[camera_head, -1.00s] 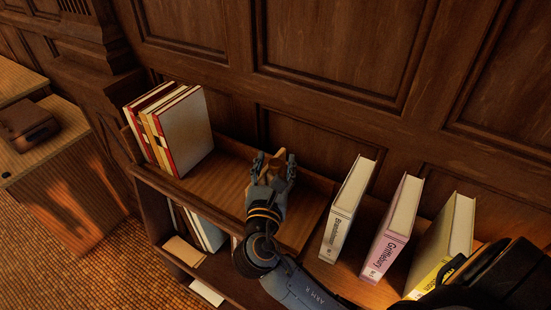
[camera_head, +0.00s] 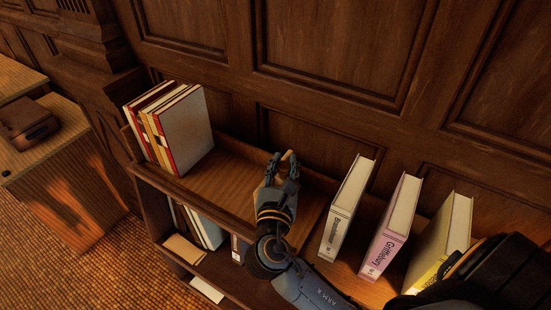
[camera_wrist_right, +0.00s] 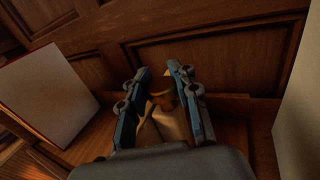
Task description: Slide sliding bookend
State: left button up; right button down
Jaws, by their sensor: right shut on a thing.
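My right gripper (camera_head: 281,160) is over the open-topped shelf, between the book group on the left and the spaced books on the right. In the right wrist view its two fingers (camera_wrist_right: 160,78) are closed around a tan-brown piece, which I take to be the sliding bookend (camera_wrist_right: 170,121). The fingers and wrist hide much of the bookend, so its base and full shape cannot be made out. My left gripper is not in view.
Several upright books (camera_head: 188,132) stand together at the shelf's left end. A white book (camera_head: 347,210), a pink book (camera_head: 390,228) and a yellow-spined book (camera_head: 445,240) stand apart on the right. Bare shelf board (camera_head: 215,178) lies left of my gripper. Wood panelling (camera_head: 330,45) rises behind.

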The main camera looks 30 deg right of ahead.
jog(key=s, duration=0.1)
jog(key=s+d, duration=0.1)
jog(key=shift+s+d+f+p, duration=0.15)
jog(key=shift+s+d+p, duration=0.05)
jog(key=shift+s+p, duration=0.15)
jog(key=c, duration=1)
grip_release()
jog(key=shift+a, duration=0.1)
jog(key=v, duration=1.2)
